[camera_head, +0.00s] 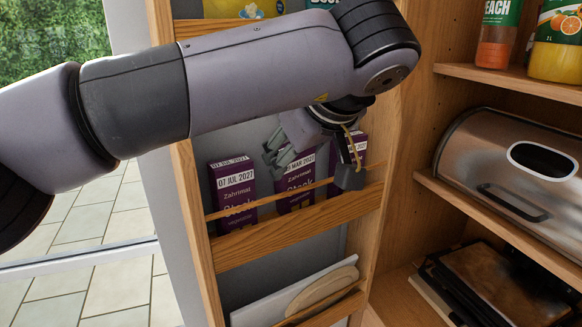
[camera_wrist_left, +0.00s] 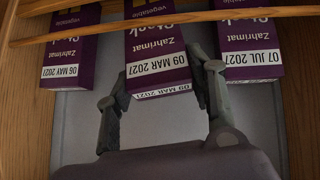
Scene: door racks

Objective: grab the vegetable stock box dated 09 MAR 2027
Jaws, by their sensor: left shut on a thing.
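The purple vegetable stock box dated 09 MAR 2027 (camera_head: 296,178) stands in the middle of a row in the door rack. It also shows upside down in the left wrist view (camera_wrist_left: 155,45). My left gripper (camera_head: 312,160) reaches in from above, and in the left wrist view (camera_wrist_left: 161,84) its fingers sit on either side of this box's top end, shut on it. The box dated 07 JUL 2027 (camera_head: 234,186) stands to its left in the head view. The box dated 06 MAY 2027 (camera_wrist_left: 68,50) is on the other side, partly hidden by my gripper in the head view. My right gripper is not in view.
A wooden rail (camera_head: 300,232) runs across the front of the boxes. Below it, a lower rack (camera_head: 320,300) holds flat items. A metal bread bin (camera_head: 515,165) and juice bottles (camera_head: 495,35) stand on cabinet shelves at right.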

